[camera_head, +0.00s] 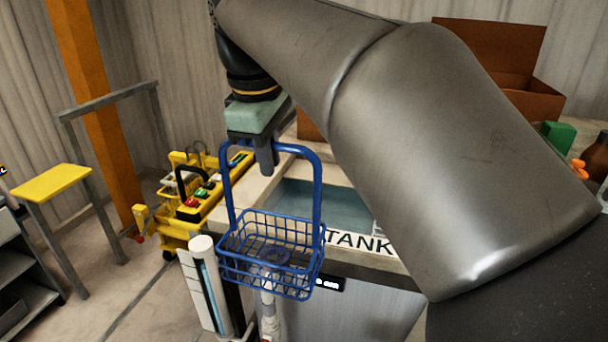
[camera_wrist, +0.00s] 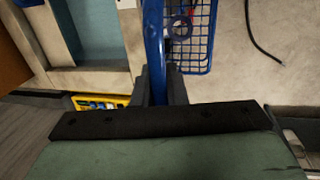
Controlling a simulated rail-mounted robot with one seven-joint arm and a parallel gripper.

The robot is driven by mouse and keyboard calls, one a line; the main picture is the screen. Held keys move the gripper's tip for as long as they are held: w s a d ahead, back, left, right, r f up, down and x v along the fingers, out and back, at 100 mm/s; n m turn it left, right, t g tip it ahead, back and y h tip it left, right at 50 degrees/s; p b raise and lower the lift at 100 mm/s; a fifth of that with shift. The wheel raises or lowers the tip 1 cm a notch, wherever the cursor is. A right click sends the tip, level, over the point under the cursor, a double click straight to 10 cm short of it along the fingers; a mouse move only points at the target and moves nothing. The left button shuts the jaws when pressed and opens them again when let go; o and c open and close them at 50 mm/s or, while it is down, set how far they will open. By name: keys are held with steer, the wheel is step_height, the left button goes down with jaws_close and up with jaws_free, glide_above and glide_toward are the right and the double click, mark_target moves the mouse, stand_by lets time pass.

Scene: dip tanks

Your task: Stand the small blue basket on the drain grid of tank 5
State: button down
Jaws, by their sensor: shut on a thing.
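The small blue basket (camera_head: 262,262) is a wire-mesh basket with a tall loop handle. It hangs upright below my gripper (camera_head: 267,160), which is shut on the top bar of the handle. In the wrist view the handle (camera_wrist: 153,45) runs up from between the fingers (camera_wrist: 158,88), and part of the basket (camera_wrist: 200,50) shows at the top. The basket is in front of the left corner of a tank (camera_head: 325,205) with blue-green liquid. Its label reads "TANK"; the number is hidden behind my arm. I cannot make out a drain grid.
A yellow unit with coloured buttons (camera_head: 195,200) stands left of the tank. A yellow-topped stand (camera_head: 52,182) and an orange column (camera_head: 95,110) are farther left. Brown boxes (camera_head: 490,55) stand behind my arm.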

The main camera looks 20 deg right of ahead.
steer(key=shift+s+a, duration=0.9)
steer(key=shift+s, duration=0.25)
steer(key=shift+d, duration=0.1)
